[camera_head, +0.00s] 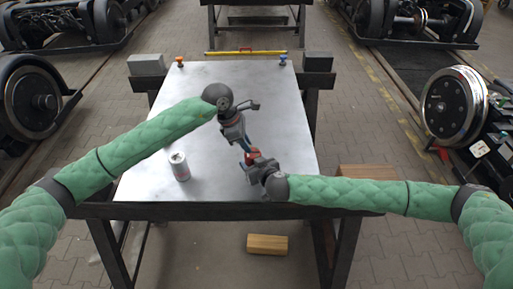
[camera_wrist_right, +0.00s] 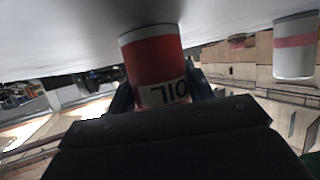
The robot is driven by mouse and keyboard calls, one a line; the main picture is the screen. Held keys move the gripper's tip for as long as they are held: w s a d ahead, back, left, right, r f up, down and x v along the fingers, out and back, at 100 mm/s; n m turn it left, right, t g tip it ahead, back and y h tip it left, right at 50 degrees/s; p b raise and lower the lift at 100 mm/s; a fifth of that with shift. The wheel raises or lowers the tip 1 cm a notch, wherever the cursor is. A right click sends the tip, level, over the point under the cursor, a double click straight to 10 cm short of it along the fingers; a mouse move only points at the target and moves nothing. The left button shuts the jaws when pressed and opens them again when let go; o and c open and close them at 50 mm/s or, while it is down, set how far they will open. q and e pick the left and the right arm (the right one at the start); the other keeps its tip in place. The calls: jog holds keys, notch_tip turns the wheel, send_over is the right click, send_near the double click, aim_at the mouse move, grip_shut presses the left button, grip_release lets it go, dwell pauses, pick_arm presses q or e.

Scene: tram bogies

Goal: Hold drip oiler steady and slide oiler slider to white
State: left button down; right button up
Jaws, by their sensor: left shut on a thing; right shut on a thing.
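The drip oiler (camera_head: 255,157) is a small red can, upright near the right middle of the metal table. In the right wrist view the red can (camera_wrist_right: 155,62) shows a pale rim and an upside-down OIL label. My right gripper (camera_head: 258,166) is shut around its body from the near right; its dark blue fingers flank the can in the wrist view (camera_wrist_right: 160,90). My left gripper (camera_head: 247,146) reaches down from behind, its blue fingertips closed at the oiler's top. The slider and its colour marks are hidden by the grippers or too small to make out.
A white can with a pinkish band (camera_head: 180,167) stands left on the table; it also shows in the right wrist view (camera_wrist_right: 295,48). Orange (camera_head: 180,62) and blue (camera_head: 283,60) knobs sit at the far edge. The table between is clear. A wooden block (camera_head: 267,244) lies on the floor.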

pick_arm(q)
jog(key=c, duration=1.3)
grip_release()
jog(key=shift+o, duration=0.2)
jog(key=v, duration=1.2)
pick_arm(e)
jog(key=o, duration=1.1)
jog(key=v, duration=1.2)
